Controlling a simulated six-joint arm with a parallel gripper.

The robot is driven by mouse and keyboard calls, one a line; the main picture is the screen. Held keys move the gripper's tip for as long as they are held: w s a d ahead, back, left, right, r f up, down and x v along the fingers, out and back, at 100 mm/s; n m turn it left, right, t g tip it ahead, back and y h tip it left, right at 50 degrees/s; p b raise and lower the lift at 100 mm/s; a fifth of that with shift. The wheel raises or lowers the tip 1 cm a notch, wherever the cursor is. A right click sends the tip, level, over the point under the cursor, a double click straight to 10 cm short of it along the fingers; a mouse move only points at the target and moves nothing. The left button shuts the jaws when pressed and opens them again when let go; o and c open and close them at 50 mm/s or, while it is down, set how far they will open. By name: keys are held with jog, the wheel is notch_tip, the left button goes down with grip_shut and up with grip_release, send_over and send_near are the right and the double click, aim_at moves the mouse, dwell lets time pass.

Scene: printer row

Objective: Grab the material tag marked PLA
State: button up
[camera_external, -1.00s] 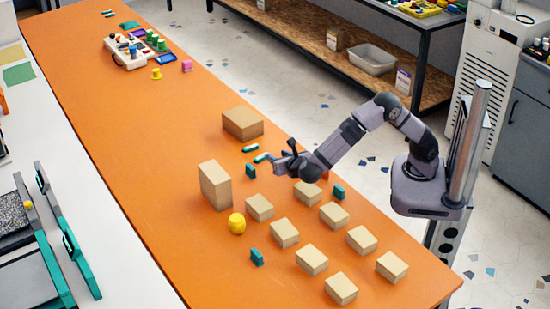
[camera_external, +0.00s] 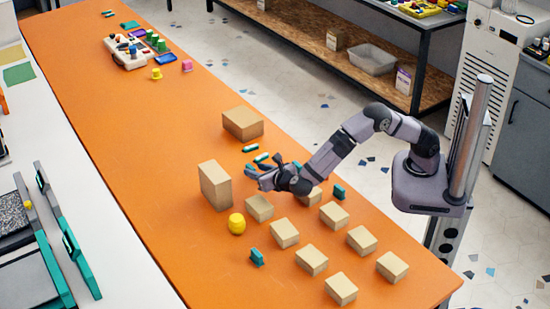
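Several small teal tags lie or stand on the orange table, and their markings are too small to read, so I cannot tell which is PLA. Two with pale faces, an upper tag (camera_external: 250,148) and a lower tag (camera_external: 261,157), lie flat near the large box. One standing tag (camera_external: 339,192) is right of the small blocks, and another standing tag (camera_external: 257,257) is near the front. My gripper (camera_external: 250,171) is low over the table at a further standing tag (camera_external: 249,167), which it partly hides. I cannot tell whether the fingers touch or enclose it.
A large tan box (camera_external: 242,124) lies behind my gripper. A tall tan box (camera_external: 215,185) stands close on its left. A yellow barrel-shaped object (camera_external: 237,223) and several small tan blocks (camera_external: 284,233) are in front. The table (camera_external: 130,130) is clear farther left.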

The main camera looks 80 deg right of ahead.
aim_at(250, 166)
jog(key=shift+f+p+x, duration=0.2)
jog(key=shift+p+x, duration=0.15)
jog(key=shift+x, duration=2.15)
jog(key=shift+s+d, duration=0.1)
jog(key=shift+s, duration=0.05)
grip_shut()
